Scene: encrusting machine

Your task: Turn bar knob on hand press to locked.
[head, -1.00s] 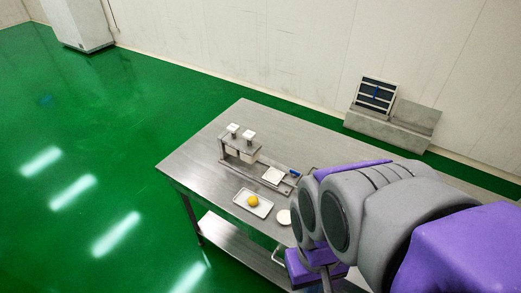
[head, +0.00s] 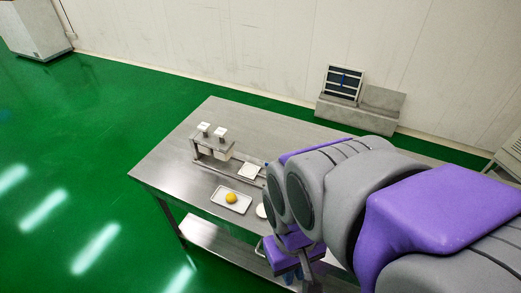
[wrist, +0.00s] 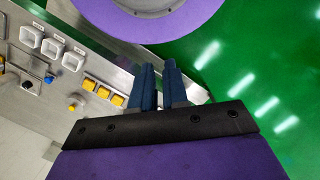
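A low metal fixture, perhaps the hand press (head: 213,147), stands on the steel table (head: 172,160) in the head view. Two white-topped posts rise from it, and a flat white square lies on its right part. I cannot make out a bar knob or its setting; my arm covers the fixture's right end. My gripper (head: 290,262) is low at the table's near side, right of the fixture and apart from it. In the wrist view my gripper (wrist: 158,64) has two blue fingers with a narrow gap and nothing between them.
A small white dish (head: 261,211) is partly behind my arm. The wrist view shows white square cups (wrist: 52,48), yellow squares (wrist: 103,92) and a blue knob (wrist: 49,78). Green floor lies clear to the left.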

